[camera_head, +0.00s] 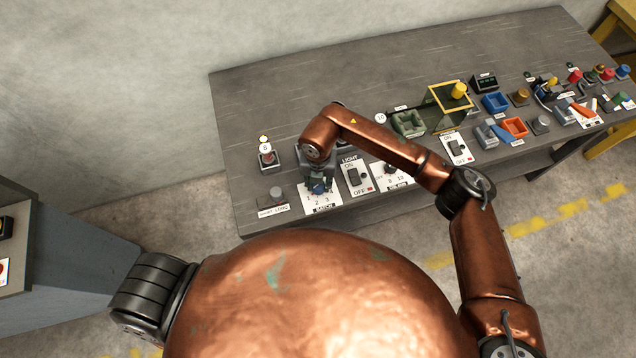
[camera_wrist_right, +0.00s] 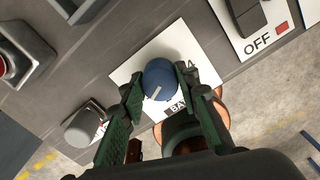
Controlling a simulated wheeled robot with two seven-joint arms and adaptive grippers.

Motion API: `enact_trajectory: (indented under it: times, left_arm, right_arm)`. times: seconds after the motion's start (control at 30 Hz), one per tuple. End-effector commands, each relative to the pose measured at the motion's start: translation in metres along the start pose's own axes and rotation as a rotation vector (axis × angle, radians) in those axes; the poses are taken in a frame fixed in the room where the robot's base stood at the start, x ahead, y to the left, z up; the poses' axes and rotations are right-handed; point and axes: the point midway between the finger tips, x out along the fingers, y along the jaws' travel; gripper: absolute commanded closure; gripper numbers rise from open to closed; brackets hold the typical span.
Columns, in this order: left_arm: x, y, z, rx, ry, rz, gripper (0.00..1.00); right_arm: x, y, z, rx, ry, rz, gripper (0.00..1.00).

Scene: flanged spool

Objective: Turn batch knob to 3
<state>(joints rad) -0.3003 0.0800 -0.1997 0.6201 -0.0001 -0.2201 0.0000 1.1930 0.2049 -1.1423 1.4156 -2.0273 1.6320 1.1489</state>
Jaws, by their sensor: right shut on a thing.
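The batch knob is blue and round with a white pointer line. It shows in the right wrist view (camera_wrist_right: 160,75) and, small and partly covered, in the head view (camera_head: 318,189). It sits on a white plate (camera_head: 321,206) marked with numbers and the word BATCH. My right gripper (camera_head: 318,182) points down over it, its green fingers on either side of the knob in the wrist view (camera_wrist_right: 158,82), shut on it. The pointer line slants to the lower left in that view; the number it meets is hidden. My left gripper is out of view.
A grey knob (camera_head: 276,194) stands left of the plate, and a red button (camera_head: 267,159) behind that. A LIGHT rocker switch plate (camera_head: 354,176) is close on the right. Bins and more controls crowd the right of the grey table (camera_head: 300,100); its back left is bare.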

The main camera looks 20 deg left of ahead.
Motion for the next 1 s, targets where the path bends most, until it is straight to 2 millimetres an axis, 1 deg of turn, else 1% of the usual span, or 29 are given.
enact_trajectory:
  times: [0.03,0.2,0.3,0.47,0.67,0.87,1.0]
  left_arm:
    - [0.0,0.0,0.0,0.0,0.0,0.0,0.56]
    - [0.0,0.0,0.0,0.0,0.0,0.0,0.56]
    - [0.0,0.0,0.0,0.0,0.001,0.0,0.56]
    - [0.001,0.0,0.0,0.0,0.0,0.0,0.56]
    - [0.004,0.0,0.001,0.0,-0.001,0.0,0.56]
    - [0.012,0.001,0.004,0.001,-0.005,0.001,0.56]
    - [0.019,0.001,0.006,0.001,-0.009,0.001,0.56]
  right_arm:
    - [0.0,0.0,0.0,0.0,0.0,0.001,0.78]
    - [0.0,0.0,0.0,0.0,0.0,0.001,0.9]
    - [0.0,0.0,0.0,0.0,0.0,0.001,0.95]
    - [0.0,0.0,0.0,-0.01,-0.001,0.001,0.95]
    - [0.001,0.0,0.001,-0.073,-0.001,-0.001,0.95]
    - [0.001,0.0,0.001,-0.21,-0.001,-0.001,0.95]
    - [0.002,0.0,0.001,-0.338,-0.001,-0.002,0.95]
